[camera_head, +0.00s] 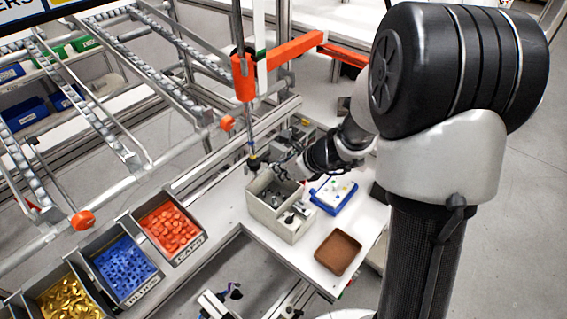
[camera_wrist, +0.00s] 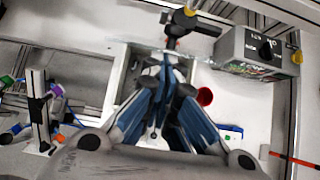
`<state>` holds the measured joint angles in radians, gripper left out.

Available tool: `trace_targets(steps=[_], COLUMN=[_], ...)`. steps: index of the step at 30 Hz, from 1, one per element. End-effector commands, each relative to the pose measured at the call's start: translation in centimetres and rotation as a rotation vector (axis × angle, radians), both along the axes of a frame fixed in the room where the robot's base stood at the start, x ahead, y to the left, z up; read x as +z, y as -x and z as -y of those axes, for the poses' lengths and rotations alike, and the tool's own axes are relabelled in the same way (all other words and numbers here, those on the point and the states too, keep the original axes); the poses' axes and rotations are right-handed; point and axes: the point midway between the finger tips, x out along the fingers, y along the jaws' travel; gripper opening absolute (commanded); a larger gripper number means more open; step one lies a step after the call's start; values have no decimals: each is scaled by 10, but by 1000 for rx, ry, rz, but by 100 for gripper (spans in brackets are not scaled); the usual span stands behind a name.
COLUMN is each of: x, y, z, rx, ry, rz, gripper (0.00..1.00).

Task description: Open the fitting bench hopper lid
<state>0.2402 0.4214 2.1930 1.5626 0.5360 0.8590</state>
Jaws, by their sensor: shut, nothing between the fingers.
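A light grey open-topped box (camera_head: 291,228) with compartments stands on the white fitting bench (camera_head: 262,232) in the head view. Dark small parts lie in its far compartment. In the wrist view its rim (camera_wrist: 122,75) shows behind my fingers. I cannot clearly make out a hopper lid in either view. My gripper (camera_head: 283,168) is just above and behind the box's far end, with its fingers together and empty. In the wrist view my gripper (camera_wrist: 170,68) hides much of the box. I cannot tell whether its tips touch anything.
A blue-edged tray (camera_head: 334,194) and a brown tray (camera_head: 338,251) lie right of the box. A black-tipped tool (camera_head: 253,160) hangs from an orange arm (camera_head: 292,47). A grey control box (camera_wrist: 257,50) stands at right in the wrist view. Part bins (camera_head: 168,228) line the left.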

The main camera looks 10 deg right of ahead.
Motion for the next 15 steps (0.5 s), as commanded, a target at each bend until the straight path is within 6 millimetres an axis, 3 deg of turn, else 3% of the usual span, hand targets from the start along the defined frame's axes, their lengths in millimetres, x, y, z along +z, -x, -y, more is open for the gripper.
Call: trace_targets(steps=[1,15], x=[8,20], y=[-2,-19], z=[-2,-14], rx=[3,2], ry=[11,72], rz=[-15,-91], gripper=[0,0])
